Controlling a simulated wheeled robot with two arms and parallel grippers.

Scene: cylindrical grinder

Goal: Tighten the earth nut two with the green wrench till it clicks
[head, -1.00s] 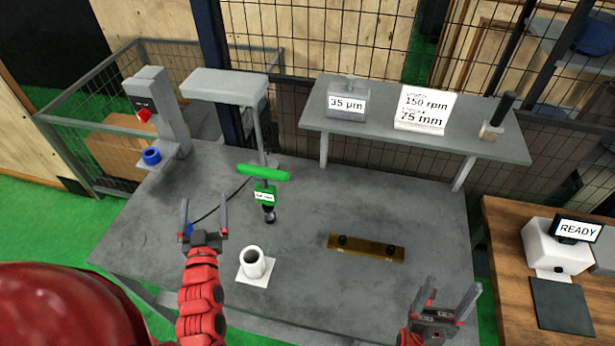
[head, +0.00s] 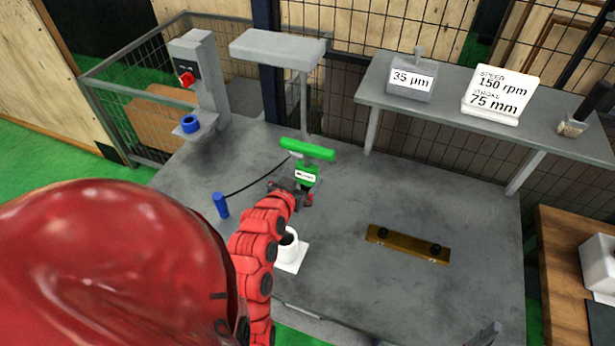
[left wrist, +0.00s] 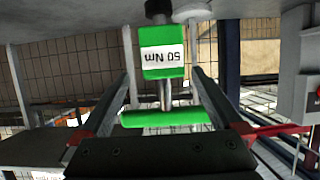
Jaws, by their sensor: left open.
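The green wrench stands upright on the table, with a green T-handle (head: 307,150) above a green block (head: 308,174). In the left wrist view, upside down, the block (left wrist: 163,60) reads 50 Nm, and the handle (left wrist: 165,117) lies nearer the palm. My left gripper (head: 293,190) is open at the wrench; its fingers (left wrist: 162,88) lie on either side of the shaft, with gaps showing. A brass bar (head: 405,244) bears two dark nuts, one left (head: 383,233) and one right (head: 435,249); neither number is readable. Only a tip of my right gripper (head: 486,337) shows.
A raised shelf (head: 440,105) spans the back. The table between wrench and bar is clear.

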